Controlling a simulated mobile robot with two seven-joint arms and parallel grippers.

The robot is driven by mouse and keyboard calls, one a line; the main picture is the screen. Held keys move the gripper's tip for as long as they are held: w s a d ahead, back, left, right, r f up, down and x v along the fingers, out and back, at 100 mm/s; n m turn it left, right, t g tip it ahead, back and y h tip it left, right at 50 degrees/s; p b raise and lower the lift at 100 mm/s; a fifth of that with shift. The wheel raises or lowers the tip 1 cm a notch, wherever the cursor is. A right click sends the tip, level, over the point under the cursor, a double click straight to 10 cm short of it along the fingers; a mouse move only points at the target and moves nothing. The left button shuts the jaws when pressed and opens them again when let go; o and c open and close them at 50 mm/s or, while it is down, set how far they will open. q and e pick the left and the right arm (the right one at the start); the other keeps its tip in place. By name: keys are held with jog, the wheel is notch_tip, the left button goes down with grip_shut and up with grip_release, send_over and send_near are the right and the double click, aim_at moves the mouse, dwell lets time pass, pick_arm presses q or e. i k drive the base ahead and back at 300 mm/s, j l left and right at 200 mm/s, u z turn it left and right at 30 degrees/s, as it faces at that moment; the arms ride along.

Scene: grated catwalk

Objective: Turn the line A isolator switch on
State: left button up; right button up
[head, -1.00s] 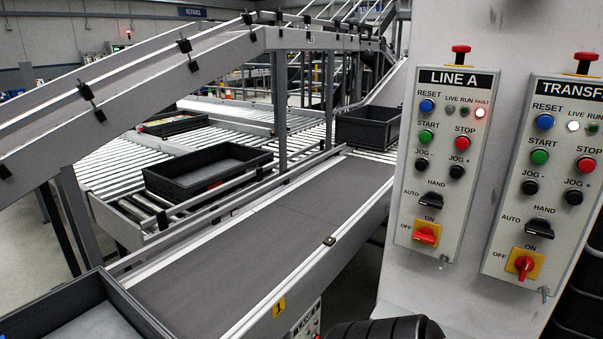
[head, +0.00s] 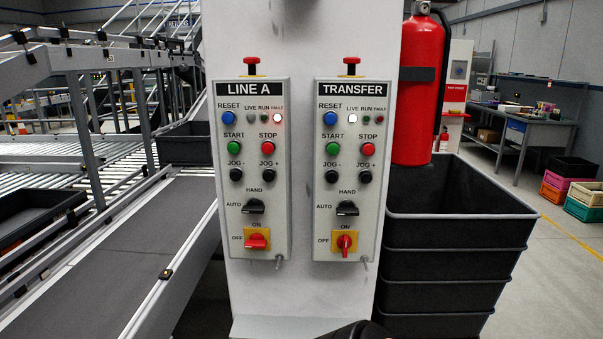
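The LINE A panel (head: 252,160) is on the white column, left of the TRANSFER panel. Its isolator switch (head: 257,242) is a red handle on a yellow plate near the panel bottom. The handle lies sideways, toward the OFF label. The LINE A fault lamp (head: 277,117) glows red; its live and run lamps look dark. On the TRANSFER panel (head: 346,160), the similar red isolator (head: 346,242) stands upright toward ON, and its live lamp (head: 352,117) glows white.
A conveyor belt (head: 125,255) with a side rail runs along the left. Stacked black crates (head: 455,215) stand right of the column, with a red fire extinguisher (head: 418,90) above them. A workbench (head: 525,125) is far right. The space before both panels looks clear.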

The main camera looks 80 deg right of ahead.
aim_at(256, 240)
jog(key=z, duration=1.55)
jog(key=j+z, duration=0.1)
jog(key=z, duration=0.25)
jog(key=j+z, duration=0.15)
jog(key=z, duration=0.2)
jog(key=j+z, duration=0.15)
jog(key=z, duration=0.2)
jog(key=j, duration=0.35)
